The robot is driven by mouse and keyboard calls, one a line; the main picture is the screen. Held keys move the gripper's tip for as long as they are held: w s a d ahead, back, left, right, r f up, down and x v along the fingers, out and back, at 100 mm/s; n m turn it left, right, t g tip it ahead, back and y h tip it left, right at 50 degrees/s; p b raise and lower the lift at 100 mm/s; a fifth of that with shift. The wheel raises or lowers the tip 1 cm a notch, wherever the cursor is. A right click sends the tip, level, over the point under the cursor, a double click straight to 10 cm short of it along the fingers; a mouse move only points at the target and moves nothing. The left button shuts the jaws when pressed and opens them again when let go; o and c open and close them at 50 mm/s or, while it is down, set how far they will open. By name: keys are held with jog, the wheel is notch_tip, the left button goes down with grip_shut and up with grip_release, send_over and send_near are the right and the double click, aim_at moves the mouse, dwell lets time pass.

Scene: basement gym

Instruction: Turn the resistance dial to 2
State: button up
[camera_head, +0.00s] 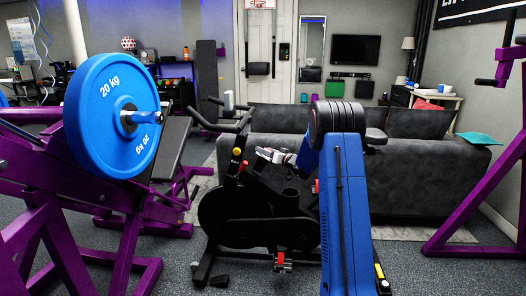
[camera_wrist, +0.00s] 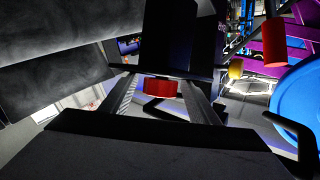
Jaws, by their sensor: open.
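The exercise bike (camera_head: 255,215) stands in the middle of the head view, with a yellow knob (camera_head: 236,152) and a small red knob (camera_head: 243,167) on its frame. In the wrist view a short red cylinder, which looks like the resistance dial (camera_wrist: 160,88), shows between my two fingers. My gripper (camera_head: 262,154) reaches over the bike's frame from the right. Its fingers are spread, with gaps on both sides of the red piece. I cannot tell whether they touch it. No dial number or mark is readable.
A blue 20 kg plate (camera_head: 112,115) on a purple rack (camera_head: 100,215) stands close on the left. A dark sofa (camera_head: 430,180) is behind the bike. The bike's handlebars (camera_head: 225,120) rise close to my gripper. Open floor (camera_head: 420,272) lies at the front right.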

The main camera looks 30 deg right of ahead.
jog(key=shift+x, duration=1.2)
jog(key=shift+c, duration=0.2)
jog(key=c, duration=1)
jog(key=shift+m+h, duration=0.3)
jog(key=shift+d+f+m+g+h, duration=0.1)
jog(key=shift+d+m+g+h, duration=0.15)
jog(key=shift+m+h, duration=0.8)
jog(key=shift+d+f+m+g+h, duration=0.1)
jog(key=shift+d+m+g+h, duration=0.15)
jog(key=shift+m+h, duration=0.8)
jog(key=shift+d+f+m+g+h, duration=0.1)
jog(key=shift+d+m+g+h, duration=0.15)
jog(key=shift+m+h, duration=0.75)
jog(key=shift+d+g+h, duration=0.1)
jog(key=shift+g+h, duration=0.15)
jog(key=shift+h, duration=0.15)
